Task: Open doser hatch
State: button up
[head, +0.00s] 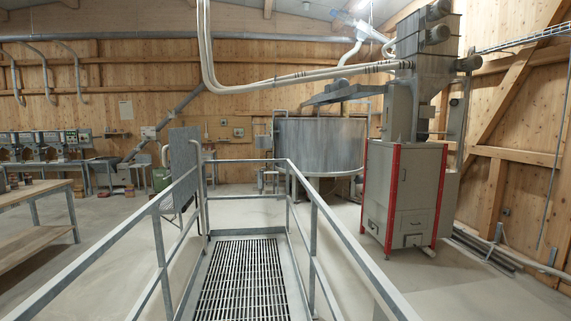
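A tall grey cabinet machine with red corner posts (405,195) stands on the floor at the right, beyond the railing. Its front has a large upper door panel with a small handle and a lower panel. Low on the front is a small hatch (413,240), and a dark handle or opening shows at the lower left of the front. Which of these is the doser hatch I cannot tell for sure. The door panels look closed; the small hatch's state is too small to tell. My gripper is not in view.
A metal railing (340,235) flanks a grated walkway (243,280) in front of me. A large round grey tank (318,145) stands behind. A workbench (35,195) is at left, and pipes (487,248) lie along the right wall. Floor right of the railing is mostly clear.

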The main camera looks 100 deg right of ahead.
aim_at(378, 164)
jog(key=u, duration=0.4)
jog(key=i, duration=3.35)
jog(key=z, duration=3.55)
jog(key=i, duration=7.5)
